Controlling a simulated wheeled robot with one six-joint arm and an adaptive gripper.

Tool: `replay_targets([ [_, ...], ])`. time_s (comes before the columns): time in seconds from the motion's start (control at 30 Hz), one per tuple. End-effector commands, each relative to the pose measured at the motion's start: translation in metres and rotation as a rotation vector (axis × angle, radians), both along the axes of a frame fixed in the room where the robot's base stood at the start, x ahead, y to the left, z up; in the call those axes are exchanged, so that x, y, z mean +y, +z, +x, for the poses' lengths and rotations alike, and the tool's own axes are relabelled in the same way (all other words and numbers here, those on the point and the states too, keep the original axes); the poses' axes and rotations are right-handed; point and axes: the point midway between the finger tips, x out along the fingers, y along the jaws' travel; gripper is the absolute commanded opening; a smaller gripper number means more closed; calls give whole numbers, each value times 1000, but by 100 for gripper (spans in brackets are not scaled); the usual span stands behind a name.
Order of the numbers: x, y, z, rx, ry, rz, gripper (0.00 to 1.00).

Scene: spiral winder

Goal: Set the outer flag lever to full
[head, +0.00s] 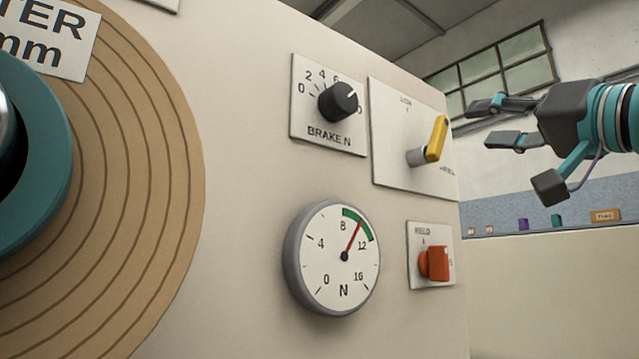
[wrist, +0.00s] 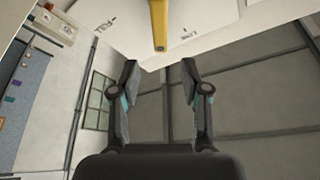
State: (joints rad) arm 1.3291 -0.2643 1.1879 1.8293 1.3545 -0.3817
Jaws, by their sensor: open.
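A yellow lever (head: 437,139) sits on a grey shaft on a white plate (head: 395,150) at the right edge of the machine's panel. It points upward, leaning slightly right. The plate's top label is small and looks like "LOW"; the lower-right label is partly hidden. In the wrist view the lever (wrist: 159,25) shows at the top centre, beyond the fingertips and roughly in line with the gap between them. My gripper (head: 484,124) is open and empty, to the right of the lever and apart from it. Both fingers (wrist: 160,74) show in the wrist view.
A black brake knob (head: 338,101) is left of the lever plate. A round dial gauge (head: 334,258) and an orange-red switch (head: 434,263) are below. A large brown spiral disc (head: 150,180) fills the left. The space around my gripper is clear.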

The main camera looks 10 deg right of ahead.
Motion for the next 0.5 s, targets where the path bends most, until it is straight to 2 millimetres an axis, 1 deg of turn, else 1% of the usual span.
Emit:
replay_targets([
  [0.03, 2, 2, 6, 0, 4, 0, 46],
  [0.5, 12, 19, 51, 0, 4, 1, 46],
])
